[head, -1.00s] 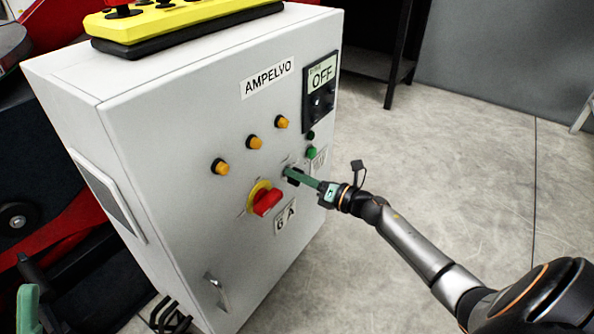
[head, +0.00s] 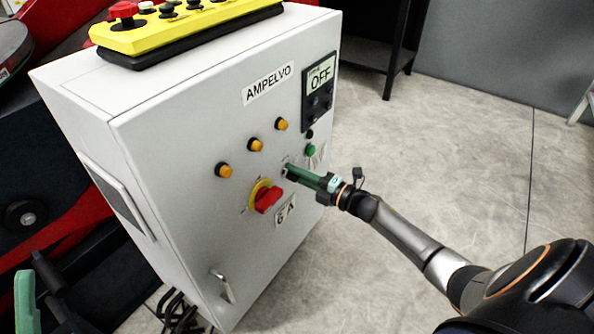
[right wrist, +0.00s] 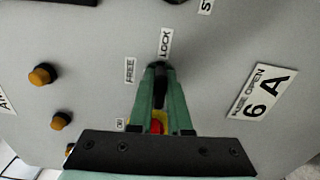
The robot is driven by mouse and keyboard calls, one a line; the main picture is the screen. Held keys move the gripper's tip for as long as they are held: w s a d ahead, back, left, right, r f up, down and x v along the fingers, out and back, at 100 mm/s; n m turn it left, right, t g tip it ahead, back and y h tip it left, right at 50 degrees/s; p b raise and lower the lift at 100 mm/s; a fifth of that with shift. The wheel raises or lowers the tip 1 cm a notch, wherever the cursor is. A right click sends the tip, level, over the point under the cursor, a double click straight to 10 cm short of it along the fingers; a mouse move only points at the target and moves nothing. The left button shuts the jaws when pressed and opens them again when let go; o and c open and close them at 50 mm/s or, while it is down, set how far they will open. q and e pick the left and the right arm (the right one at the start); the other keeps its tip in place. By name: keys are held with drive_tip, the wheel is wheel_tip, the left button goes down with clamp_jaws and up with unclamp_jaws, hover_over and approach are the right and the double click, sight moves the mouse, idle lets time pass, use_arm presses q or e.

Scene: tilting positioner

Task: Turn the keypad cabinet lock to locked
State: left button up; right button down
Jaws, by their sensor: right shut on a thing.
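The cabinet lock (right wrist: 159,86) shows in the right wrist view as a dark knob between my green fingers, below the printed words FREE and LOCK. My right gripper (head: 290,172) is shut on it at the cabinet front; its fingertips also show in the right wrist view (right wrist: 160,72). The fingers cover much of the lock, so its exact angle is hard to tell. The LOCK label (right wrist: 165,43) lies just past the fingertips, and the FREE label (right wrist: 129,70) lies left of them. One green finger of my left gripper (head: 27,302) shows at the lower left, away from the cabinet front.
Close below the lock is a red rotary switch (head: 268,200) on a yellow plate. Orange buttons (head: 255,145), a green button (head: 310,150) and an OFF display (head: 320,76) surround it. A yellow control box (head: 185,25) sits on top.

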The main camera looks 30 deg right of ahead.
use_arm(q)
drive_tip(key=shift+r, duration=0.25)
use_arm(e)
drive_tip(key=shift+m, duration=0.4)
drive_tip(key=c, duration=0.9)
unclamp_jaws()
drive_tip(key=shift+o, duration=0.2)
use_arm(q)
drive_tip(key=shift+r, duration=0.1)
use_arm(e)
drive_tip(key=shift+s, duration=0.2)
use_arm(q)
drive_tip(key=w+a+f+n+y+p, duration=0.1)
drive_tip(key=w+f+n+y+p, duration=0.2)
drive_tip(key=w+f+n+y, duration=0.2)
wheel_tip(320, 180, down, 2)
drive_tip(key=shift+w+f+g+y, duration=0.15)
drive_tip(key=shift+g+y, duration=0.25)
drive_tip(key=shift+y, duration=0.5)
use_arm(e)
drive_tip(key=v, duration=1.2)
